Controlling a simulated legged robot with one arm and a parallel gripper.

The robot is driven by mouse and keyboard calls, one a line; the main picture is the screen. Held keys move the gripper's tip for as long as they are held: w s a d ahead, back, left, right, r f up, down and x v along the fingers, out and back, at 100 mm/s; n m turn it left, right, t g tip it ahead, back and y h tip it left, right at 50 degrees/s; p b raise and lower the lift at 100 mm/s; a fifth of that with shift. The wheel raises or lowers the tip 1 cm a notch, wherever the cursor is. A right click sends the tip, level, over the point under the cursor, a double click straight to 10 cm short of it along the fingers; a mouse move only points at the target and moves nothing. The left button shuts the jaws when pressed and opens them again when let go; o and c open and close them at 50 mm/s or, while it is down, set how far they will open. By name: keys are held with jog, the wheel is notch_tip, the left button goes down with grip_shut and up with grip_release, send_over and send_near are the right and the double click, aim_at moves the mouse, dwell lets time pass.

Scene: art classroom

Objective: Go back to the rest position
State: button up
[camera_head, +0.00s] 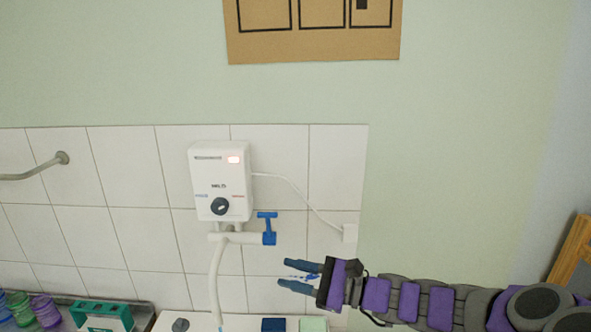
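My gripper (286,275) is at the lower middle of the head view, with its two blue-grey fingers pointing left. The fingers are apart and I see nothing held between them. My purple and grey arm reaches in from the right edge. The fingertips are below the blue tap handle (267,228) of a white water heater (222,182) on the tiled wall. They look apart from the handle, though the depth between them is hard to judge.
A white hose (215,285) hangs from the heater. A cable runs to a wall socket (350,233). Below are a counter, purple and green jars (46,310), a green box (100,315) and a dark blue block (273,325). A wooden frame (570,250) stands at the right.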

jog(key=s+a+f+n+g+h, duration=0.35)
jog(key=s+n, duration=0.25)
jog(key=s, duration=0.4)
jog(key=s+a+f+n+g+h, duration=0.2)
jog(key=s+n+g+h, duration=0.25)
jog(key=s, duration=0.65)
jog(key=s+d+f+n+h, duration=0.2)
jog(key=s+d+h, duration=0.2)
jog(key=d, duration=0.5)
jog(key=s+d+f+n+h, duration=0.2)
jog(key=s+d+h, duration=0.3)
jog(key=s+d, duration=0.3)
jog(key=shift+s+d+f+n+h, duration=0.2)
jog(key=shift+d+f+n+h, duration=0.2)
jog(key=shift+d, duration=0.35)
jog(key=shift+a, duration=0.1)
